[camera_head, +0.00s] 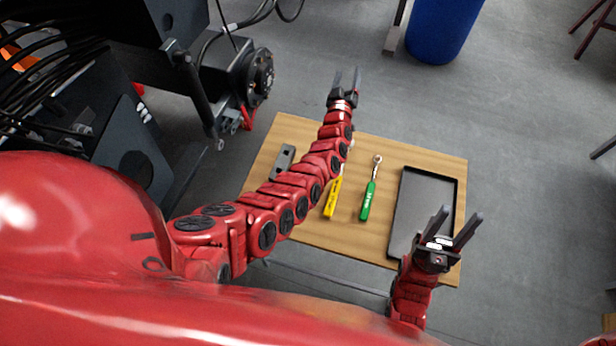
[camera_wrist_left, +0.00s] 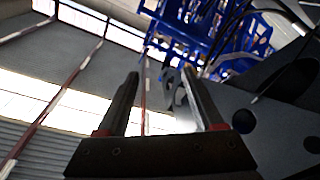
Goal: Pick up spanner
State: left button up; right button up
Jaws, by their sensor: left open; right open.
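A green-handled tool (camera_head: 368,200) with a metal shaft and round head lies on the wooden table (camera_head: 310,232) in the head view. It looks like the spanner. A yellow-handled tool (camera_head: 333,199) lies to its left, its upper end partly hidden by my left arm. My left gripper (camera_head: 347,73) is open and empty, raised past the table's far edge. It also shows in the left wrist view (camera_wrist_left: 160,72), pointing up towards the building, with no tool in sight there. My right gripper (camera_head: 460,213) is open and empty over the right side of the table, overlapping the tray in the picture.
A black tray (camera_head: 405,200) lies at the table's right side. A grey block (camera_head: 283,160) lies at the left, beside my left arm. The dark machine chassis (camera_head: 165,100) stands left of the table. A blue barrel (camera_head: 440,28) stands on the floor at the back.

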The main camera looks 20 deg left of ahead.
pick_arm(q)
jog(key=w+d+f+m+g+h, duration=0.25)
jog(key=d+g+h, duration=0.2)
jog(key=d, duration=0.45)
jog(key=s+d+f+m+g+h, duration=0.2)
jog(key=s+f+m+g, duration=0.3)
jog(key=s+g, duration=0.25)
jog(key=s+a+f+g+y, duration=0.2)
jog(key=s+a+g+y, duration=0.35)
jog(key=s+a, duration=1.15)
jog(key=shift+g+h, duration=0.3)
jog(key=shift+g, duration=0.25)
jog(key=f+b, duration=0.1)
jog(key=f, duration=0.2)
jog(key=s+f+b, duration=0.1)
jog(key=f+b, duration=0.1)
jog(key=f, duration=0.2)
jog(key=f+b, duration=0.2)
jog(key=f, duration=0.2)
jog(key=shift+s+d+f, duration=0.1)
jog(key=shift+s+d, duration=0.1)
jog(key=shift+s, duration=0.05)
jog(key=shift+f, duration=0.55)
jog(key=shift+s+d+f+p, duration=0.15)
jog(key=shift+f+p, duration=0.5)
jog(key=shift+f, duration=1.95)
